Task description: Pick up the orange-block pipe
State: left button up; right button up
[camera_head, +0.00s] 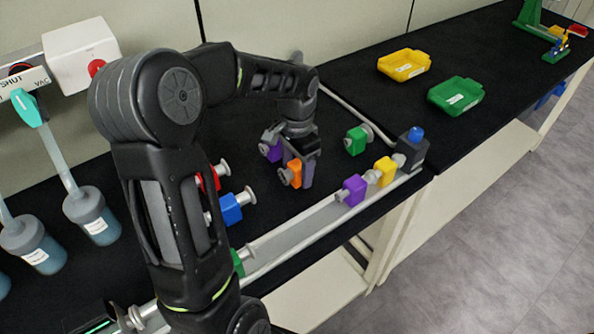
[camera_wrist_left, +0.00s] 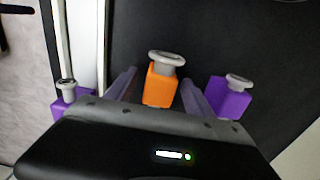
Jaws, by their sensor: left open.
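The orange-block pipe (camera_head: 289,174) lies on the black bench top in the head view, with pale grey flanged ends. My left gripper (camera_head: 299,168) points down over it, with the fingers on either side of the block. In the left wrist view the orange block (camera_wrist_left: 160,87) sits between the two spread fingers (camera_wrist_left: 160,95), its grey flange toward the top. The fingers are open, and dark gaps show beside the block. The lower fingertips are partly hidden by the block in the head view.
A purple-block pipe (camera_head: 270,150) lies close by; blue (camera_head: 231,208), red (camera_head: 211,180) and green (camera_head: 356,139) ones lie around. A pale rail (camera_head: 310,225) with another purple block (camera_head: 353,189) runs along the front edge.

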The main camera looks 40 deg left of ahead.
pick_arm(q)
jog(key=shift+c, duration=0.3)
grip_shut()
dwell(0.6)
